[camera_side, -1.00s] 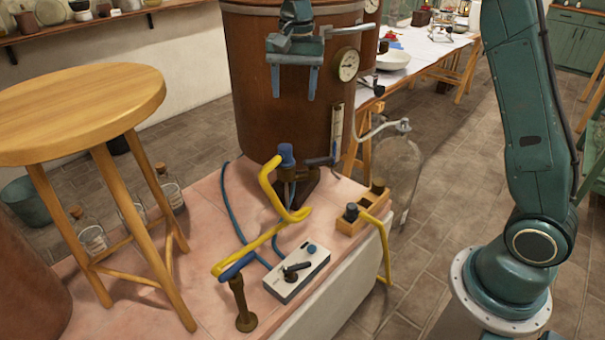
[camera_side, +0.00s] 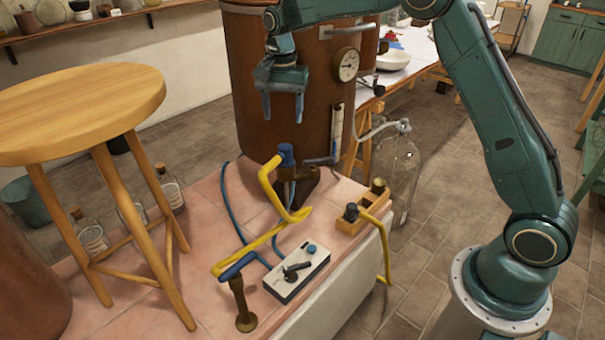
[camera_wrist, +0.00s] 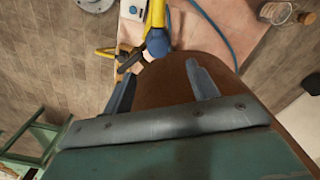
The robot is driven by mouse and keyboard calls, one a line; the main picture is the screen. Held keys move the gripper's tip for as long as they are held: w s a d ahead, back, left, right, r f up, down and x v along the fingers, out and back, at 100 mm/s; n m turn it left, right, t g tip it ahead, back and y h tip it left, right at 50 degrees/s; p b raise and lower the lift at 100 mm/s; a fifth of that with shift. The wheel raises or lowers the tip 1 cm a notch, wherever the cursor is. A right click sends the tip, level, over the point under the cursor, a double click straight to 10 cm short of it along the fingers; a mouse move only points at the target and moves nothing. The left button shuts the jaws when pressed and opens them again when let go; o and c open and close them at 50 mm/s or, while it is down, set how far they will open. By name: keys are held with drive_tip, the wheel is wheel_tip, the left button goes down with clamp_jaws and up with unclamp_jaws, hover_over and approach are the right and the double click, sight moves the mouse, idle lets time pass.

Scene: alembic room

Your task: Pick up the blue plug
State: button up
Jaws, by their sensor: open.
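An upright blue plug (camera_side: 286,155) with a yellow hose joined to it sits on the dark brass fitting (camera_side: 300,185) at the foot of the copper vessel. In the wrist view the blue plug (camera_wrist: 157,43) shows beyond the fingers. Another blue piece (camera_side: 237,266) lies tilted at the hose's lower end, on top of a brass post (camera_side: 243,305); I cannot tell from looks alone which one the task means. My gripper (camera_side: 283,114) is open, empty and pointing down, above the upright plug and apart from it. It also shows in the wrist view (camera_wrist: 160,75).
The copper vessel (camera_side: 260,60) stands close behind my gripper. A white switch box (camera_side: 297,275), blue hose (camera_side: 232,210) and wooden block (camera_side: 364,213) occupy the pink tiled top (camera_side: 205,245). A wooden stool (camera_side: 80,100) stands at left, a glass bottle (camera_side: 398,170) at right.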

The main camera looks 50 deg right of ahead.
sight(285, 146)
wheel_tip(285, 146, down, 6)
drive_tip(key=shift+r, duration=0.1)
idle(0.4)
drive_tip(key=shift+s+f, duration=0.2)
drive_tip(key=shift+f, duration=2.45)
drive_tip(key=shift+c, duration=0.2)
drive_tip(key=c, duration=1.1)
